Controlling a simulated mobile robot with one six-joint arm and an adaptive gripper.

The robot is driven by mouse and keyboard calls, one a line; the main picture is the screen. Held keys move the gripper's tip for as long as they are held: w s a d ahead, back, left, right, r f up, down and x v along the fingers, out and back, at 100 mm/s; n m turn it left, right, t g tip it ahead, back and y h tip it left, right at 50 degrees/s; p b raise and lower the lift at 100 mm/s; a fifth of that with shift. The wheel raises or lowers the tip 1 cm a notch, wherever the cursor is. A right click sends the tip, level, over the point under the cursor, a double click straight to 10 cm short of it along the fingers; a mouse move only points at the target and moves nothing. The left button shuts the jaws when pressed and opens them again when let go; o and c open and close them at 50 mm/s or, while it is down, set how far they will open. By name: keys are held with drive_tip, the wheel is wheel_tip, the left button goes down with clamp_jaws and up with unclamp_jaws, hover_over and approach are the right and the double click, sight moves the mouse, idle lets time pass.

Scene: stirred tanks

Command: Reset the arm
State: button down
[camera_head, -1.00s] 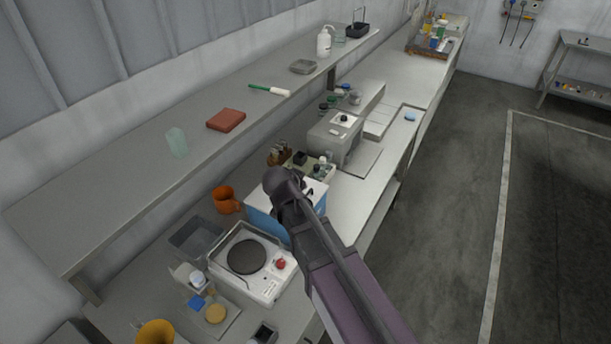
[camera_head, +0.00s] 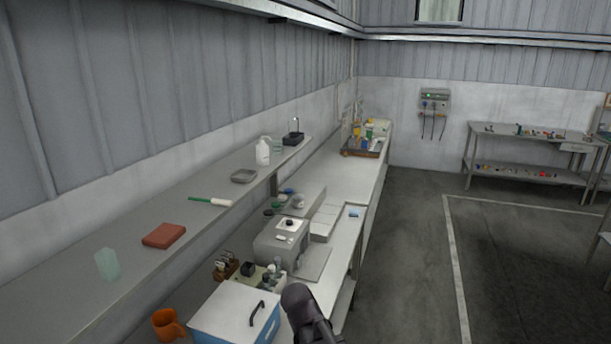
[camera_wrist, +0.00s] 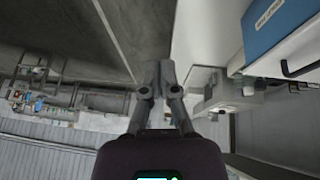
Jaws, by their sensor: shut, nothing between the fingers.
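My gripper shows in the wrist view (camera_wrist: 159,72), its two fingers drawn together with nothing between them. In the head view a dark part of my arm rises at the bottom middle, just right of the blue box with a white lid (camera_head: 236,312). The same blue box is at the upper right of the wrist view (camera_wrist: 275,30). I see no contact between my gripper and anything around it.
A long bench (camera_head: 345,180) runs along the left wall, with a grey machine (camera_head: 279,245) on it. The shelf above (camera_head: 130,212) holds a brown-red block (camera_head: 164,235) and a white bottle (camera_head: 263,151). An orange mug (camera_head: 168,325) stands near the blue box. Open floor (camera_head: 405,260) lies right.

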drive_tip(key=s+d+f+n+g+y+b, duration=0.1)
drive_tip(key=s+d+f+g+b, duration=0.1)
drive_tip(key=d, duration=0.5)
drive_tip(key=s+d+f+n+g+y+b, duration=0.1)
drive_tip(key=s+d+f+n+g+b, duration=0.1)
drive_tip(key=s+d+f, duration=0.2)
drive_tip(key=shift+s+d+f+y, duration=0.2)
drive_tip(key=shift+s+d+y, duration=0.2)
drive_tip(key=shift+s+d, duration=1.4)
